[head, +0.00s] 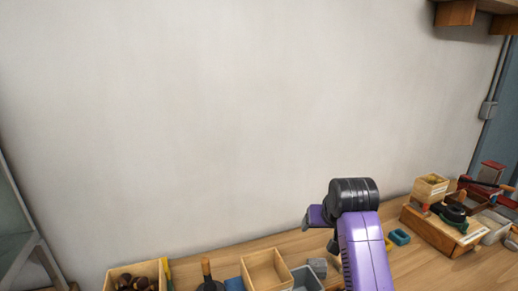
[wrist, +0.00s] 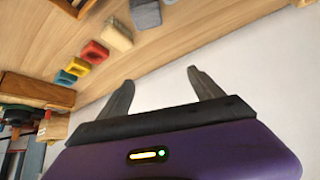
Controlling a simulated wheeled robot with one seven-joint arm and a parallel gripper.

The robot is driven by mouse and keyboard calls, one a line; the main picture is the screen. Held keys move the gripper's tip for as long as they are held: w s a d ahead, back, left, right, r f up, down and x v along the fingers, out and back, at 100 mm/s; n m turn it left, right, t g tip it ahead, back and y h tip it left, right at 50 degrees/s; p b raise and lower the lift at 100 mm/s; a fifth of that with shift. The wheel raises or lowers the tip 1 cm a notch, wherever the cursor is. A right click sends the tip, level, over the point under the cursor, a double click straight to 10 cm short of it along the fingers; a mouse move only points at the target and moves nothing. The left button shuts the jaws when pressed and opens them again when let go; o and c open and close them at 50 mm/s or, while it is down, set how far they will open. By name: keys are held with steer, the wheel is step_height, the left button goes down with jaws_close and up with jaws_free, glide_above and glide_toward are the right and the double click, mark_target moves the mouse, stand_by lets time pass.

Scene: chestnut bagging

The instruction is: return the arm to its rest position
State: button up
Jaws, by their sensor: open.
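My purple arm rises from the bottom of the head view, with a black joint near its top, over the wooden bench (head: 285,243). The gripper's fingers cannot be made out there. In the wrist view my gripper (wrist: 160,90) shows two dark fingers spread apart with nothing between them. It is open and empty, with the pale wall behind the fingers and the bench (wrist: 195,45) beyond, seen tilted.
A box of chestnuts (head: 110,275), an empty wooden box (head: 249,270) and a grey bin (head: 307,279) stand along the bench. Wooden boxes and tools (head: 440,225) crowd the right. Coloured blocks (wrist: 78,66) show in the wrist view. The wall above is bare.

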steer(key=s+f+t, duration=0.2)
steer(key=s+t, duration=0.1)
steer(key=s, duration=2.4)
steer(key=s+f+t, duration=0.3)
steer(key=s+t, duration=0.1)
steer(key=s, duration=2.3)
steer(key=shift+s+d+f+n, duration=0.15)
steer(key=shift+s+d+n, duration=0.05)
steer(key=shift+s+n, duration=0.2)
